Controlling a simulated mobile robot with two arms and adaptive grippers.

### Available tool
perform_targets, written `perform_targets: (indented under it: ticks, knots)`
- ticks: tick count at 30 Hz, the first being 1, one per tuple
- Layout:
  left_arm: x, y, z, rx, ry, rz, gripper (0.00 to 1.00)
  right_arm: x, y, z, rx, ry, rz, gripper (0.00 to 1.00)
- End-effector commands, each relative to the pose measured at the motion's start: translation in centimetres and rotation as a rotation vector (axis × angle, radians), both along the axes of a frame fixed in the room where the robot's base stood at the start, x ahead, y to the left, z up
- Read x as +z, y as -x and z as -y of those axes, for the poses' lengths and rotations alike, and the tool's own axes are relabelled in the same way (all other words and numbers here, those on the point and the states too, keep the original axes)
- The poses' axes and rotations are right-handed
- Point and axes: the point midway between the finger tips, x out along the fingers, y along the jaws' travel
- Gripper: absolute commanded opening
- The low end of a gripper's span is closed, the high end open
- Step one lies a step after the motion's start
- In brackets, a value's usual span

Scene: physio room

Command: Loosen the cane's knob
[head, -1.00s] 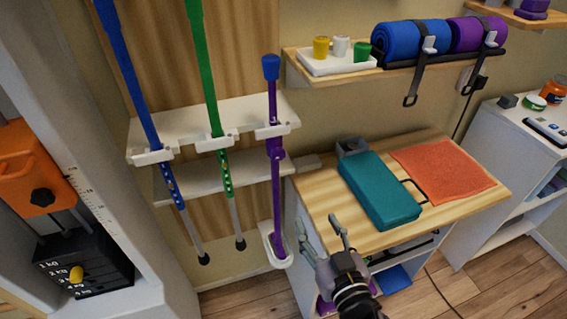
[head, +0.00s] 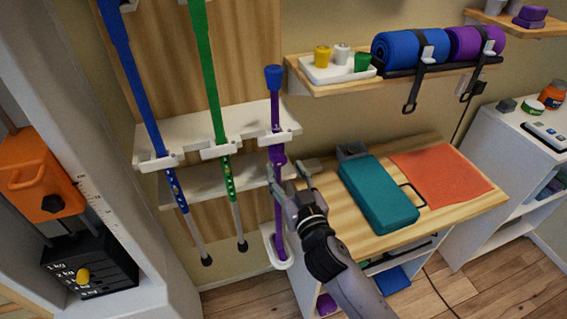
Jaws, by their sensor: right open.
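The purple cane (head: 280,218) stands upright with a blue top (head: 273,78), held by a white clip on the upper shelf, its foot in a white cup (head: 279,262). Its purple knob (head: 277,157) is a wider part of the shaft just below the clip. My right gripper (head: 287,170) is open and empty at the cane, just below the knob in the picture. One fingertip shows on each side of the shaft; I cannot tell whether they touch it. My left gripper is not in view.
A blue cane (head: 140,85) and a green cane (head: 208,75) hang to the left in white clips (head: 155,163). A wooden-topped cabinet (head: 445,220) with a teal block (head: 377,193) and an orange cloth (head: 440,172) stands to the right. A shelf (head: 300,82) with rolled mats is above.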

Motion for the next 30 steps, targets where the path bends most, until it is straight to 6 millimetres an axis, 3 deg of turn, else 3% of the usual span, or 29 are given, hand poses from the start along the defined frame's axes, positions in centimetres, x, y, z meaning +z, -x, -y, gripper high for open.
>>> perform_targets:
  ticks: [6,16,30]
  knots:
    - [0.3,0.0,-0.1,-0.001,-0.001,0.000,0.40,0.0,-2.1,-0.7,0.000,0.001,0.000,0.49]
    - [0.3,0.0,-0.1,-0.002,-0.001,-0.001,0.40,0.0,-2.3,-0.8,0.000,0.000,0.000,0.49]
    - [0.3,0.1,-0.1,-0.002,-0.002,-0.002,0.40,-0.1,-2.3,-0.8,0.000,0.000,0.000,0.18]
